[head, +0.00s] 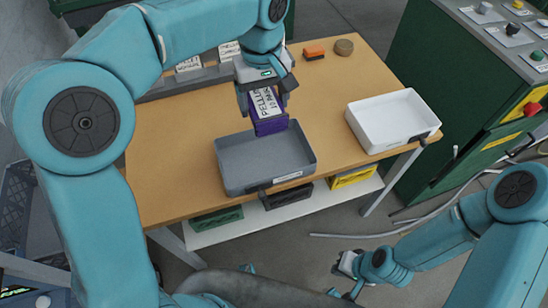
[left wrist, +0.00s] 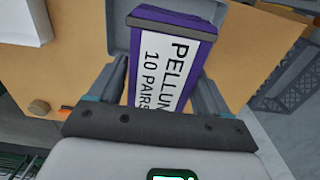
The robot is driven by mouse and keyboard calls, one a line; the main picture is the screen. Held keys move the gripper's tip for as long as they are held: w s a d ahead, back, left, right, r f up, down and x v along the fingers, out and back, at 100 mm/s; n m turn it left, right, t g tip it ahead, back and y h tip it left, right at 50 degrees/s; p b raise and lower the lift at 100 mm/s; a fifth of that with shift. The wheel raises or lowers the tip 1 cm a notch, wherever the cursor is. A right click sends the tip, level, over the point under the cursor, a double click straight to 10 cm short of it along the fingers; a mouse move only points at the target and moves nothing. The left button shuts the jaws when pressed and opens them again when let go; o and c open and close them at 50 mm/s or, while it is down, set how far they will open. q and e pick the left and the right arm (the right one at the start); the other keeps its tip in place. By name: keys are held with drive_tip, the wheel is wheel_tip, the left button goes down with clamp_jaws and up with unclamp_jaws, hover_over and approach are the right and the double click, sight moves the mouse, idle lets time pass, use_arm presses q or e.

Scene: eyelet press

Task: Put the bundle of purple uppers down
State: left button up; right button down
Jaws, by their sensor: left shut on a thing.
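The bundle of purple uppers (head: 270,126) has a white label with "PELLU…" and "10 PAIRS" on it. My left gripper (head: 266,92) is shut on it, with one finger on each side, and holds it over the back part of the grey tray (head: 232,178). In the left wrist view the bundle (left wrist: 148,70) sits between the fingers (left wrist: 155,95), label facing the camera. Whether its lower end touches the tray floor I cannot tell. The tray looks empty otherwise. My right gripper (head: 345,264) is low, away from the table's front; its jaws are too small to read.
A white tray (head: 372,138) stands at the table's right end. An orange block (head: 314,53) and a round brown piece (head: 344,47) lie at the back. A grey rack (head: 185,80) with labelled bundles is behind. A green machine (head: 425,100) stands at right. The left tabletop (head: 165,150) is clear.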

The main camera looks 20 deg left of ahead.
use_arm(q)
drive_tip(key=b, duration=0.2)
hover_over(265, 161)
wheel_tip(265, 161, down, 14)
drive_tip(key=shift+a+f, duration=0.1)
drive_tip(key=shift+f, duration=0.1)
wheel_tip(265, 161, down, 5)
drive_tip(key=shift+r, duration=0.1)
drive_tip(key=shift+f, duration=0.2)
drive_tip(key=o, duration=1.2)
drive_tip(key=shift+r, duration=0.1)
drive_tip(key=shift+o, duration=0.2)
drive_tip(key=shift+r, duration=0.1)
